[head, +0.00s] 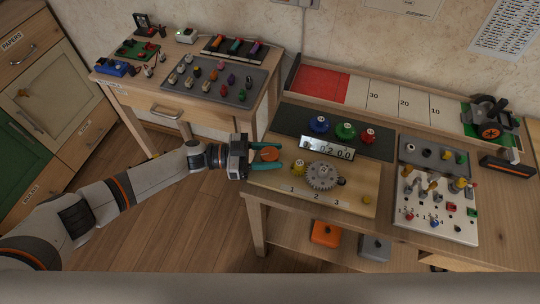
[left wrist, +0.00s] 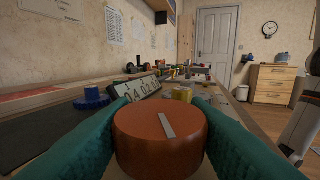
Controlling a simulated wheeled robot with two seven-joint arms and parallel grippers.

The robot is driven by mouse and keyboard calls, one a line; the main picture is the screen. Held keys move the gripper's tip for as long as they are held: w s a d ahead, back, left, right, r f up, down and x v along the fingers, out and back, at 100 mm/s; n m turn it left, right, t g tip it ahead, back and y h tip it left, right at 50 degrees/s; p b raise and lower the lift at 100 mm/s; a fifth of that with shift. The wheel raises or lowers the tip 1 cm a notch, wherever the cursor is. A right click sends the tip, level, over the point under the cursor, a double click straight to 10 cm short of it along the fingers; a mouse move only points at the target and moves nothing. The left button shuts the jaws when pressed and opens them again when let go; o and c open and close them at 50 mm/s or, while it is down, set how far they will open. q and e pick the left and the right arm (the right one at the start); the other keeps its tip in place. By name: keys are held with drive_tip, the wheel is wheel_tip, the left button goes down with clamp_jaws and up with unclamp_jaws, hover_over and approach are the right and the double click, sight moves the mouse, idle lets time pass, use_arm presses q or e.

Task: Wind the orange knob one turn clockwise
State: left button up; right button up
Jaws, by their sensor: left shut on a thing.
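The orange knob (head: 269,154) is at the left end of the wooden gear board (head: 350,196). In the left wrist view the knob (left wrist: 160,141) is a wide orange cylinder with a pale pointer line on top, tilted slightly left of straight away. My left gripper (head: 266,155) has its teal fingers on both sides of the knob, and they are shut on it. In the left wrist view the fingers (left wrist: 160,135) press along its left and right sides. The knob's lower part is hidden. My right gripper is not in view.
A counter display (head: 326,148) and a grey gear (head: 323,176) stand right of the knob. Blue (head: 319,124), green and red knobs sit on a dark panel behind. A grey switch panel (head: 437,204) lies further right. Another table (head: 258,101) with small pieces stands at the back left.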

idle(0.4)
use_arm(q)
drive_tip(key=o, duration=1)
drive_tip(key=a+b, duration=0.1)
drive_tip(key=a, duration=1.1)
drive_tip(key=shift+b, duration=0.4)
